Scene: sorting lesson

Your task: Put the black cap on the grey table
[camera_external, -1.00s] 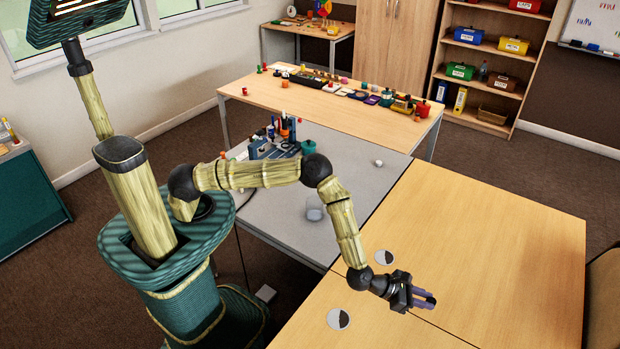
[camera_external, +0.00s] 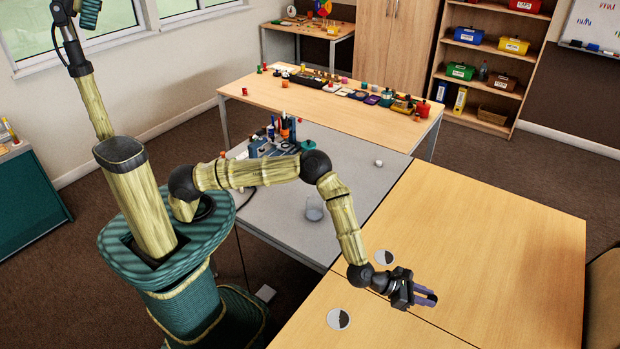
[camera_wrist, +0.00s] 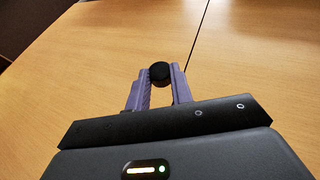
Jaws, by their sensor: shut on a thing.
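My gripper (camera_external: 424,297) is over the front wooden table. In the wrist view my gripper (camera_wrist: 160,82) has its two purple fingers shut on the black cap (camera_wrist: 160,72), a small round dark piece held near the fingertips. The cap cannot be made out in the external view. The grey table (camera_external: 285,215) stands to the left of and behind my gripper, beside the wooden table. I cannot tell how high the cap is above the wood.
On the grey table are a glass (camera_external: 314,210), a small white piece (camera_external: 378,163) and a blue-grey rack (camera_external: 272,142) with bottles. Two round discs (camera_external: 338,319) (camera_external: 384,257) lie on the front wooden table (camera_external: 480,240), which is otherwise mostly clear. A farther table (camera_external: 310,103) holds many small items.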

